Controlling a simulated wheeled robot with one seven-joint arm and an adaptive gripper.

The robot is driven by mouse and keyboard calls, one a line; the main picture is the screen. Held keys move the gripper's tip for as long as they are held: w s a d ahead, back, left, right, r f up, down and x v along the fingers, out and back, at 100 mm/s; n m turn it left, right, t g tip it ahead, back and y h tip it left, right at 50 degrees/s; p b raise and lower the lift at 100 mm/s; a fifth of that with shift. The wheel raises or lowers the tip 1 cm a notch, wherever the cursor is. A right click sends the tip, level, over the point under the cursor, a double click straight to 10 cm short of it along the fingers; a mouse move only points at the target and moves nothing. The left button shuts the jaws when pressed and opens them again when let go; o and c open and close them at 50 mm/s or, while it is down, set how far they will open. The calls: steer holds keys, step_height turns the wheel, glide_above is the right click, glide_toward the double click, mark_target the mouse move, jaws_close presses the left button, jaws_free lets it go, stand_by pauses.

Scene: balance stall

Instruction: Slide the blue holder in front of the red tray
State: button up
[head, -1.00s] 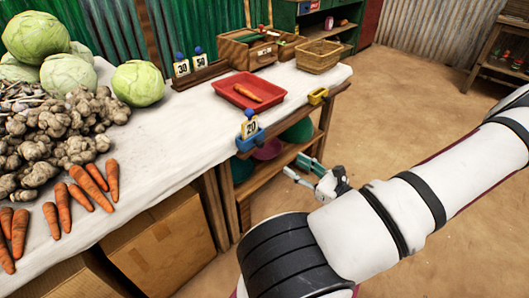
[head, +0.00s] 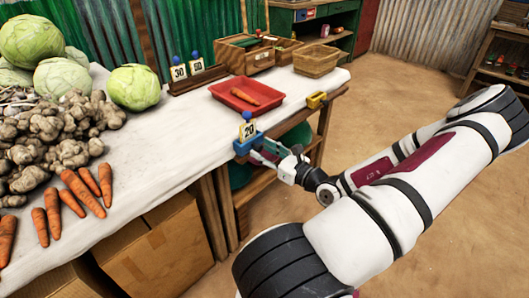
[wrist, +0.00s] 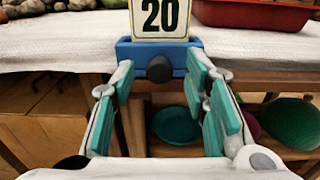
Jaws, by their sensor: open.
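The blue holder (head: 241,147) sits at the table's front edge and carries a card (head: 248,131) reading 20 with a blue knob on top. My gripper (head: 267,151) is open just off the table edge, close in front of the holder. In the wrist view the teal fingers stand either side of the dark round knob on the holder's front (wrist: 136,51), with a gap on each side. The tray's corner (wrist: 255,14) shows at upper right.
A yellow holder (head: 316,100) sits on the same front edge, right of the blue one. A wicker basket (head: 317,62) is at the far right. Loose carrots (head: 68,201) lie at left.

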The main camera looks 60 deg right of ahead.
jaws_close()
steer(key=s+d+p, duration=0.3)
steer(key=d+p, duration=0.1)
steer(key=d, duration=1.1)
steer(key=shift+s, duration=0.3)
jaws_free()
steer(key=shift+s, duration=0.1)
